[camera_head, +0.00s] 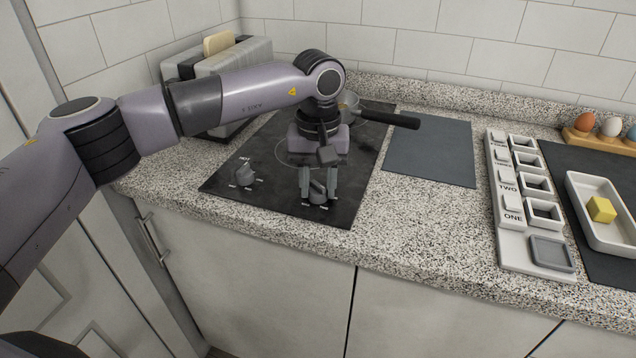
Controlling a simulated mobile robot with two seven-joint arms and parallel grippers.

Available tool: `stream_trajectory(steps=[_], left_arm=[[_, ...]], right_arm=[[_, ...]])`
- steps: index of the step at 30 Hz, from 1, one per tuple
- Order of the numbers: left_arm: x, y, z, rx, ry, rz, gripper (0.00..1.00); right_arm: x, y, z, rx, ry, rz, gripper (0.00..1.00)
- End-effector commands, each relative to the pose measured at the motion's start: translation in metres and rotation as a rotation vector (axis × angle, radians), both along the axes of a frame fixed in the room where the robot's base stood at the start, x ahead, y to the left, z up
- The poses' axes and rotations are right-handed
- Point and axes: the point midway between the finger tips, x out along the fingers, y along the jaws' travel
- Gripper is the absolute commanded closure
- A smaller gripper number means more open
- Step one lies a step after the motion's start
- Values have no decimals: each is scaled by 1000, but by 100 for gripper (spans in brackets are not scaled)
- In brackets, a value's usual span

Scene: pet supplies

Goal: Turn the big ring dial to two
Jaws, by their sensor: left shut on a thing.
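A black cooktop (218,182) lies on the counter with two grey dials at its front edge. My left gripper (317,192) points down over the right-hand dial (317,197), with its fingers on either side of the dial, shut on it. The left-hand dial (245,173) stands free, with small white marks around it that are too small to read. Which dial belongs to the big ring I cannot tell from the labels. The wrist hides much of the rings. My right gripper is not in view.
A pan (385,117) sits at the back of the cooktop, its black handle pointing right. A toaster (245,58) with bread stands behind my left arm. A grey mat (430,150), a numbered rack (510,215) and a white tray (580,187) with a yellow cube are to the right.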

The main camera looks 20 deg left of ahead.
Motion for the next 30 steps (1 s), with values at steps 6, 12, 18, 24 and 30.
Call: stream_trajectory(steps=[6, 12, 18, 24, 30], left_arm=[[0, -1, 1, -2, 0, -173, 94], [0, -1, 1, -2, 0, -289, 94], [0, -1, 1, -1, 1, -354, 94], [0, -1, 1, -1, 1, -380, 94], [0, -1, 1, 0, 1, -382, 94]], right_arm=[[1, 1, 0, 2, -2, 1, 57], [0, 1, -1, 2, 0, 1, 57], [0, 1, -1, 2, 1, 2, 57], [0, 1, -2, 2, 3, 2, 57], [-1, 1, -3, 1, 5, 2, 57]])
